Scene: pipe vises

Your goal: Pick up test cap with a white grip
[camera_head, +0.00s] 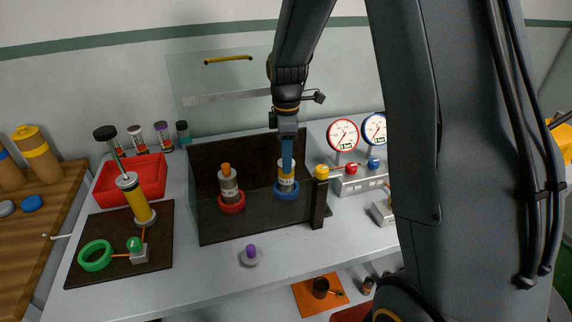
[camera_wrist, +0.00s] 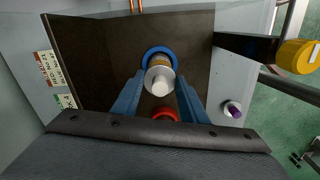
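The test cap with a white grip (camera_wrist: 159,84) sits on top of an upright pipe in the blue-ringed vise (camera_wrist: 148,54), inside the dark open-fronted box. In the head view, the blue ring (camera_head: 286,191) shows and the cap is mostly hidden behind my fingers. My gripper (camera_head: 287,162) points down directly above this pipe. In the wrist view its two blue fingers (camera_wrist: 159,92) are apart, one on each side of the cap. I cannot tell whether they touch it. A second pipe with an orange-gripped cap (camera_head: 226,171) stands in the red-ringed vise (camera_head: 231,203) to the left.
A purple-gripped cap (camera_head: 250,254) lies on the bench in front of the box. The box has a dark post (camera_head: 319,202) at its right front and a clear raised panel (camera_head: 222,88) behind. Gauges (camera_head: 342,134) stand right; a red tray (camera_head: 131,180) and yellow pump (camera_head: 135,198) stand left.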

